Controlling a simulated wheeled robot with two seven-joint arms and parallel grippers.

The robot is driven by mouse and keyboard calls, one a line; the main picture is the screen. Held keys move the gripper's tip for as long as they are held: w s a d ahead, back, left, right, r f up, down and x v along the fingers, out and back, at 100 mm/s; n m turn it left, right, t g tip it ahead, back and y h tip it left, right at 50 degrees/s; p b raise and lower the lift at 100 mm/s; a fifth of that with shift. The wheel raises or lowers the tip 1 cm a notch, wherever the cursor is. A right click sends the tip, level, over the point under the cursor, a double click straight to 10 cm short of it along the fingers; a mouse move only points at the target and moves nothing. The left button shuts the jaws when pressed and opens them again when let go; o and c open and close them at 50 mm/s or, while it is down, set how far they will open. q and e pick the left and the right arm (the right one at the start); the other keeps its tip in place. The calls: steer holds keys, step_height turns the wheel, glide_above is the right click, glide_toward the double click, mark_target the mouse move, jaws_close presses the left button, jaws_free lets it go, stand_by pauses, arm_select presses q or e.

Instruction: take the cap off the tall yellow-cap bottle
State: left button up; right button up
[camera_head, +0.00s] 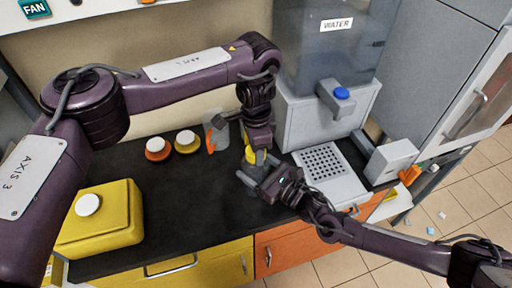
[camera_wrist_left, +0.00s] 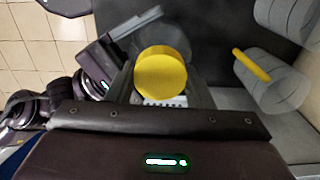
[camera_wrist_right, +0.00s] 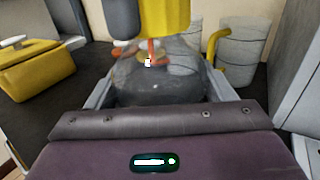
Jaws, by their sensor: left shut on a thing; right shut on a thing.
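The tall bottle (camera_wrist_right: 160,85) is clear grey with a rounded shoulder; in the right wrist view it stands between the fingers of my right gripper (camera_wrist_right: 158,95). My right gripper, shut on the bottle, comes in from the right in the head view (camera_head: 258,180). The yellow cap (camera_wrist_left: 162,75) shows from above in the left wrist view and at the top of the right wrist view (camera_wrist_right: 165,18). My left gripper (camera_head: 255,158) is over the bottle from above and shut on the cap. I cannot tell whether the cap is seated on the neck or apart from it.
A yellow canister (camera_head: 105,225) is left. The water tank (camera_head: 325,60) and perforated tray (camera_head: 322,163) are right. The dark counter (camera_head: 190,205) is clear in front.

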arm_select(q)
steer(key=n, duration=0.4)
steer(key=shift+n, duration=0.3)
steer(key=n, duration=0.4)
steer(key=shift+a, duration=0.1)
steer(key=n, duration=0.4)
steer(key=shift+n, duration=0.3)
steer(key=n, duration=0.3)
steer(key=shift+n, duration=0.3)
steer(key=o, duration=1.1)
steer(key=shift+r, duration=0.1)
